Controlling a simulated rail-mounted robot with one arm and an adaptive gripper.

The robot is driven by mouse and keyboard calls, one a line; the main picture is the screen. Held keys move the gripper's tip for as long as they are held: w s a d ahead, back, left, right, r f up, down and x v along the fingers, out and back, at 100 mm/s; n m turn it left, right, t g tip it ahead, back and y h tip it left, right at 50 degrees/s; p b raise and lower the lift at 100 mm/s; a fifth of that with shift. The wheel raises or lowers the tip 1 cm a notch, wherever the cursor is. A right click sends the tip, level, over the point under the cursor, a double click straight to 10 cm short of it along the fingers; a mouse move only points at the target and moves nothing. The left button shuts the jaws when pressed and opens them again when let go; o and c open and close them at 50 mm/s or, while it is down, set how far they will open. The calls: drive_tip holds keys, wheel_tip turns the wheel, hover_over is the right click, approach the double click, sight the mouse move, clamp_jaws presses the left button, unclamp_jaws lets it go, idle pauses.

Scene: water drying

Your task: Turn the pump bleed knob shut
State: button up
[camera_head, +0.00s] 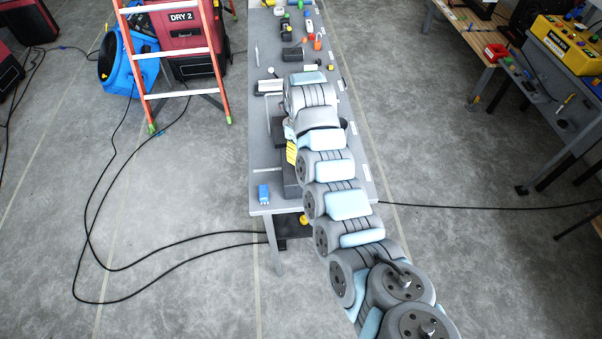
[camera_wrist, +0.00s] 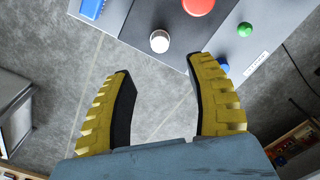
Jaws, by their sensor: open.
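My gripper (camera_wrist: 158,68) is open and empty in the wrist view, its two yellow and black fingers spread wide. Beyond the fingertips, a round white-topped knob (camera_wrist: 160,41) stands at the edge of a dark plate, between the finger directions and apart from both. A large red round part (camera_wrist: 198,6), a small green knob (camera_wrist: 244,29) and a blue knob (camera_wrist: 223,66) are also there. No readable label shows which one is the pump bleed knob. In the head view my arm runs along the bench and mostly hides the gripper; only a yellow bit shows.
The narrow grey bench (camera_head: 262,150) carries several small items at its far end and a blue block (camera_head: 264,192) near its front. An orange ladder (camera_head: 180,50) and a blue blower (camera_head: 118,65) stand left. A cable (camera_head: 180,248) crosses otherwise clear floor.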

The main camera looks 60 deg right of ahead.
drive_tip(key=shift+f, duration=5.2)
clamp_jaws()
